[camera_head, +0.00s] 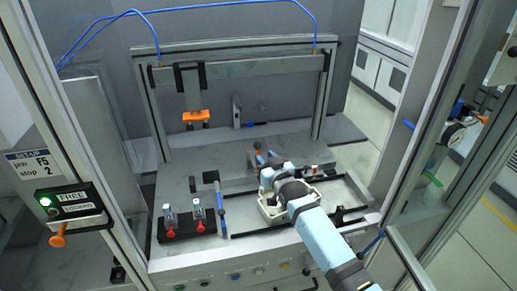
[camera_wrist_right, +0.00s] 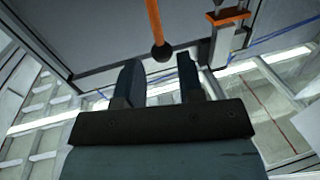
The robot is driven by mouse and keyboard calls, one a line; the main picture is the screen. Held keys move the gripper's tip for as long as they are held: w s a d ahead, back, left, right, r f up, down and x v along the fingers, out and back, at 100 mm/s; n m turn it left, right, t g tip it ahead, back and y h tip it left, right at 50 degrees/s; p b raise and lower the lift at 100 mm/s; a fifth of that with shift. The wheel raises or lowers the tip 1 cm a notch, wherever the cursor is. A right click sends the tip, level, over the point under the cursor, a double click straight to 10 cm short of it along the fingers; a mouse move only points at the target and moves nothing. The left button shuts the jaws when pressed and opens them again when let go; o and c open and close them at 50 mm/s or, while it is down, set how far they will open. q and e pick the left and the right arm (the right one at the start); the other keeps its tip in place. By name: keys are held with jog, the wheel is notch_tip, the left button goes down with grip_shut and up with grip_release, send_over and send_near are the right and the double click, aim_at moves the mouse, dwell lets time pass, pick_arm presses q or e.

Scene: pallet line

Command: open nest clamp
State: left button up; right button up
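My right arm comes in from the lower right in the head view, and its gripper (camera_head: 265,172) is over the middle of the fixture. A pale nest (camera_head: 270,212) shows beside and partly under my arm, which hides much of it. In the right wrist view the gripper's two dark fingers (camera_wrist_right: 159,72) stand apart with nothing held between them. An orange lever with a black ball knob (camera_wrist_right: 161,51) shows at the gap between the fingertips; I cannot tell whether they touch. Whether it is the clamp handle is unclear. My left gripper is not in view.
Two red-tipped parts (camera_head: 198,211) stand on a black block at the left, beside a blue-handled upright (camera_head: 220,205). An orange press head (camera_head: 197,117) hangs from the crossbar. A panel with a lit FREE sign (camera_head: 74,197) and a glass door at the right border the station.

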aim_at(258, 150)
jog(key=x, duration=0.5)
jog(key=shift+w+a, duration=0.2)
jog(key=shift+w, duration=0.15)
grip_shut()
